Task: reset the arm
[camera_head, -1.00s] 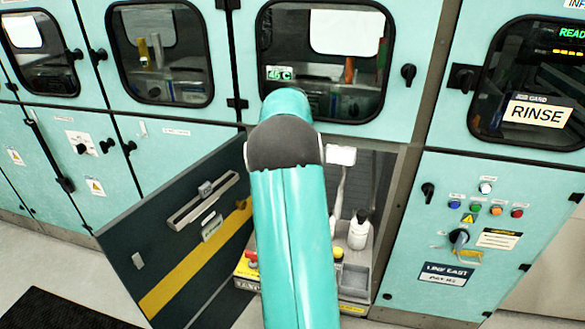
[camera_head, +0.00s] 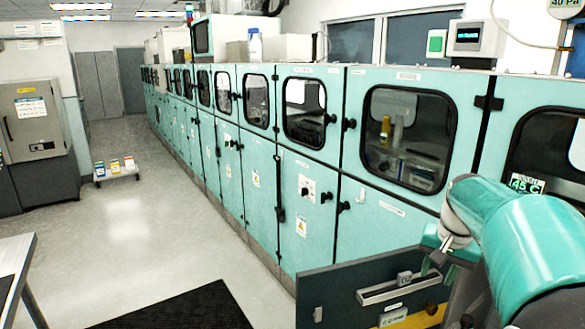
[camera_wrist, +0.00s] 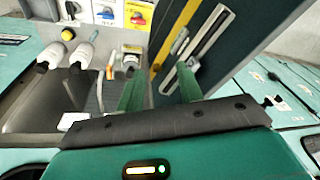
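My arm (camera_head: 530,245) shows at the right edge of the head view, bent in front of the cabinet line. My gripper (camera_wrist: 159,88) is in the wrist view, its two green fingers apart with nothing held between them. Beyond the fingers are an open dark cabinet door (camera_wrist: 222,50) with a yellow stripe and the inside of the cabinet. The same door (camera_head: 340,290) stands out below my arm in the head view.
Teal cabinets (camera_head: 230,150) run down the aisle. Open floor (camera_head: 160,225) lies left of them, with a black mat (camera_head: 185,308), a low cart (camera_head: 116,172) and a table corner (camera_head: 15,265).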

